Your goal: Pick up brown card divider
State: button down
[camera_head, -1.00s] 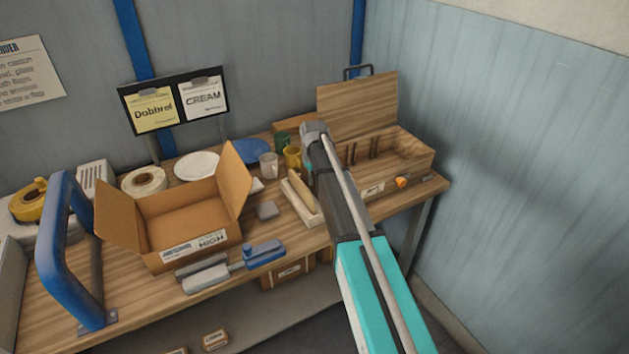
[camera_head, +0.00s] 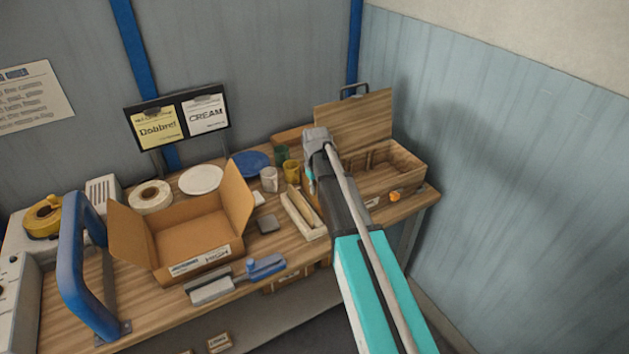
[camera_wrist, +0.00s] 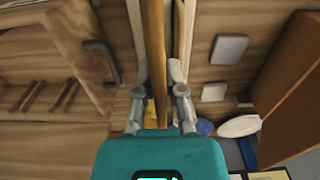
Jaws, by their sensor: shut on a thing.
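The brown card divider (camera_wrist: 154,50) runs as a thin upright strip between the two fingers of my gripper (camera_wrist: 157,72) in the wrist view. My gripper is shut on it. In the head view, a brown strip that looks like the divider (camera_head: 299,207) shows in a narrow cream holder (camera_head: 312,230), just left of my arm. The fingertips are hidden behind the arm there. I cannot tell whether the divider is clear of the holder.
An open wooden case (camera_head: 408,168) with a raised lid stands right of my arm. An open cardboard box (camera_head: 190,232) stands left. A white mug (camera_head: 269,179), yellow mug (camera_head: 291,171) and blue plate (camera_head: 250,164) stand behind the holder. A blue-handled tool (camera_head: 266,266) lies near the front edge.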

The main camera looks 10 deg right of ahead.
jog(key=s+r+p, duration=0.2)
jog(key=s+r, duration=0.1)
jog(key=s, duration=0.4)
dwell(0.5)
notch_tip(320, 180, up, 2)
jog(key=p, duration=0.2)
jog(key=shift+r+p, duration=0.15)
jog(key=shift+p, duration=0.15)
notch_tip(320, 180, down, 2)
jog(key=shift+f+b, duration=0.15)
jog(key=shift+b, duration=1)
jog(key=shift+s, duration=0.15)
